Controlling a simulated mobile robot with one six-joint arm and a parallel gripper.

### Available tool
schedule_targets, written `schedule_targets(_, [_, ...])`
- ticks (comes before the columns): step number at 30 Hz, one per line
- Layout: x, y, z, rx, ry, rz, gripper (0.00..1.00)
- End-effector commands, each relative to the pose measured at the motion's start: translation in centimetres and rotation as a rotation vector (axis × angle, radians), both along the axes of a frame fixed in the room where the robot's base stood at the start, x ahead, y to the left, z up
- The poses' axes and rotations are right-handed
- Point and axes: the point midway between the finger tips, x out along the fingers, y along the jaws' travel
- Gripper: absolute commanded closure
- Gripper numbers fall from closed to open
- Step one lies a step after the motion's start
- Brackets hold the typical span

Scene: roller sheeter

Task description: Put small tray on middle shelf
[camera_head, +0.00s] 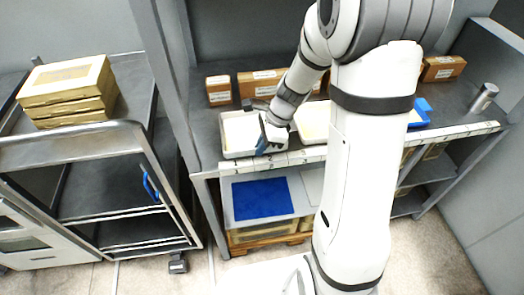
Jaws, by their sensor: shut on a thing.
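A small light-coloured tray (238,134) sits at the front left of the grey upper shelf surface (207,128), close to its labelled front edge. My gripper (265,146) is at the tray's right front corner and is shut on its rim. The fingertips are small and partly hidden by the gripper body. Below, a lower shelf (309,181) carries a blue mat (262,199) on its left part. My arm hides the right part of that shelf.
Another pale tray (312,120) stands just right of my gripper. Brown boxes (219,90) line the back of the shelf. A blue bin (419,112) and a metal can (484,97) are at right. A cart (75,150) with stacked boxes (70,90) stands at left.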

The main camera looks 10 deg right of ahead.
Motion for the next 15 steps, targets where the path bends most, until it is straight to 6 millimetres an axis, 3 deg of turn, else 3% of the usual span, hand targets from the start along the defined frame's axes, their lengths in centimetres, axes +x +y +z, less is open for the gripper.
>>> schedule_targets(5, [0.0,0.0,-2.6,0.001,0.003,-0.001,1.0])
schedule_targets(15, [0.0,0.1,-3.0,0.0,0.0,0.001,1.0])
